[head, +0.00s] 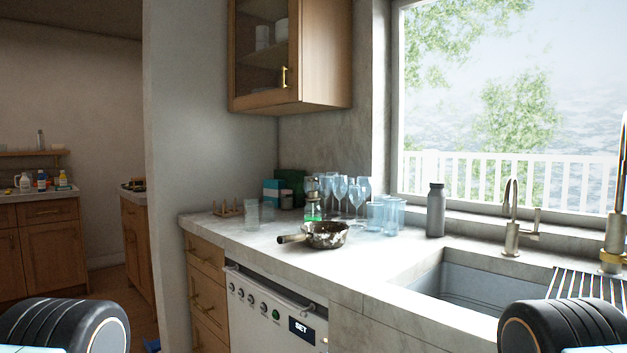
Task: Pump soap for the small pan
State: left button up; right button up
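A small dark pan (328,237) with a mottled, soiled-looking surface sits on the counter left of the sink. Its handle (291,239) points left. Just behind the pan stands a small clear bottle with green contents (313,210), which looks like the soap dispenser. Its lower part is partly hidden by the pan, and its pump top is too small to make out clearly. Neither of my grippers is in view. Only dark rounded parts of my arms show at the bottom left and bottom right corners, far from the pan and bottle.
Stemmed glasses (340,190) and blue tumblers (375,216) crowd behind and right of the pan. A grey bottle (436,210) stands by the window. The sink (475,285) lies right, with a faucet (513,225) behind it. The counter in front of the pan is clear.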

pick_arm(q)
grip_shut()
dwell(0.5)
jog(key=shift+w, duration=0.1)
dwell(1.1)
